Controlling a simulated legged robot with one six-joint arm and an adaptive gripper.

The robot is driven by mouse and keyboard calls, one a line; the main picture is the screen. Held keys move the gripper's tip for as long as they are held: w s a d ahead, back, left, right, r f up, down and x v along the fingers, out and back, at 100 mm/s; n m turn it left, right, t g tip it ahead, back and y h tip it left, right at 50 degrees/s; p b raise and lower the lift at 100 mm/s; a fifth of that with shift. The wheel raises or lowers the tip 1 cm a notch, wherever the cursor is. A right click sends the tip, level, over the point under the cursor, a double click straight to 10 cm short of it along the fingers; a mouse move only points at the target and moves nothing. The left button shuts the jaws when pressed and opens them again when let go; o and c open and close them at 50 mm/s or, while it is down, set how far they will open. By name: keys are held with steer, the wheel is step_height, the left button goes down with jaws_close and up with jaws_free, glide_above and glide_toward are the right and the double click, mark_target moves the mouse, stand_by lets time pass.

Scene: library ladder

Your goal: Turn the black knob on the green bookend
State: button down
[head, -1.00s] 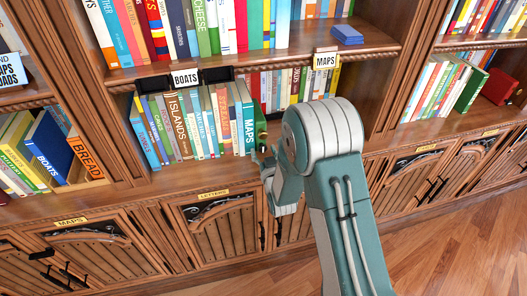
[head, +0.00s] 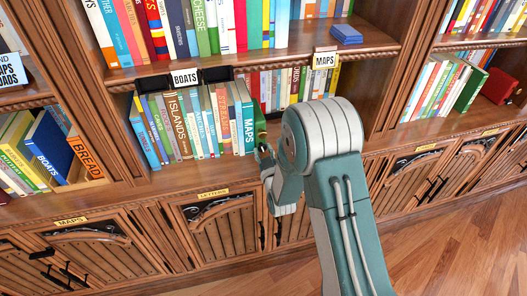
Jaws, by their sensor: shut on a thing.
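The green bookend (head: 260,118) stands at the right end of a row of books on the middle shelf in the head view, beside the teal MAPS book (head: 248,128). Only a narrow strip of it shows. My gripper (head: 262,150) is at the lower part of the bookend, at the shelf's front. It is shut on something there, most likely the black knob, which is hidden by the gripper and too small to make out. My arm covers the area to the right.
The row of books (head: 185,128) fills the shelf left of the bookend. BOATS (head: 185,78) and MAPS (head: 325,60) signs hang above. A blue book (head: 346,33) lies on the upper shelf. Cabinet doors (head: 225,227) are below.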

steer(key=shift+a+n, duration=0.15)
steer(key=shift+n, duration=1.05)
steer(key=shift+r+n, duration=0.1)
steer(key=shift+n, duration=0.2)
steer(key=shift+c, duration=1.8)
jaws_free()
steer(key=shift+w, duration=0.1)
steer(key=v, duration=1.2)
steer(key=shift+a, duration=0.1)
steer(key=shift+c, duration=0.3)
